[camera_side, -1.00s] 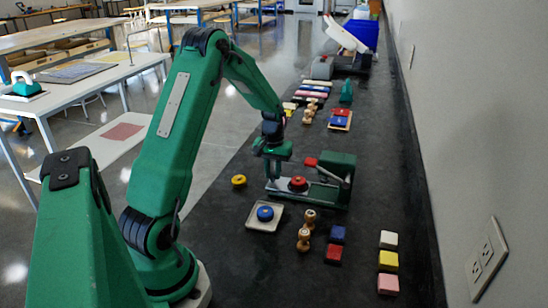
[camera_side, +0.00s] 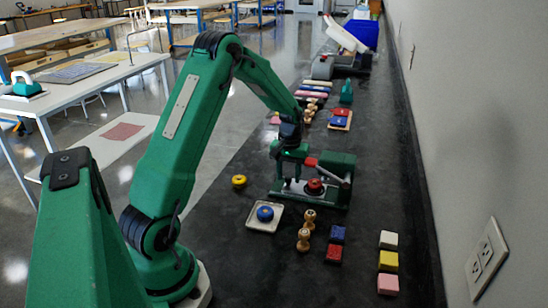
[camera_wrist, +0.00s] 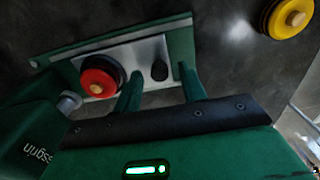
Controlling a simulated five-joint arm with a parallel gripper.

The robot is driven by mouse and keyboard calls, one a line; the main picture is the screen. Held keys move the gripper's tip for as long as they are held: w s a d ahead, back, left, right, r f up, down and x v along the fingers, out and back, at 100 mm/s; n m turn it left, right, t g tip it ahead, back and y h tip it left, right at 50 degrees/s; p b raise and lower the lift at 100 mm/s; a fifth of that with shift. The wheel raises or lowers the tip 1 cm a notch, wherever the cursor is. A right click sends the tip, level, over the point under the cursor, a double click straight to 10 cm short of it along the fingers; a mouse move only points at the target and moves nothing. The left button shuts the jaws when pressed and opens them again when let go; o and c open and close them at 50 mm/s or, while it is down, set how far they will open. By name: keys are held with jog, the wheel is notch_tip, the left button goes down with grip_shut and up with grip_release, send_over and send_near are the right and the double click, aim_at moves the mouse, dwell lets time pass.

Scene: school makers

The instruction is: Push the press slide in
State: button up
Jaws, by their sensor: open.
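The green press (camera_side: 338,165) with its red-tipped lever (camera_side: 311,162) stands on the dark bench in the side view. Its silver slide (camera_side: 286,190) carries a red disc (camera_side: 314,186) on a dark round seat, close to the press body. In the wrist view the slide (camera_wrist: 148,50) shows with the red disc (camera_wrist: 98,81) and a black knob (camera_wrist: 159,70). My gripper (camera_wrist: 158,82) is open, its two green fingers on either side of the knob; I cannot tell whether they touch it. In the side view my gripper (camera_side: 287,176) is low over the slide's outer end.
A yellow disc (camera_side: 239,181) lies left of the press. A blue disc (camera_side: 265,213) sits on a pale tray (camera_side: 256,226) in front, beside wooden stampers (camera_side: 304,239). Blue, red, white, yellow and pink blocks lie to the right. Stamps and pads lie behind the press.

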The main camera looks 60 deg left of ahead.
jog(key=shift+r, duration=0.15)
jog(key=shift+r, duration=3.8)
jog(key=n, duration=0.7)
jog(key=shift+d, duration=0.1)
jog(key=n, duration=0.8)
jog(key=shift+f, duration=0.1)
jog(key=shift+f, duration=3.85)
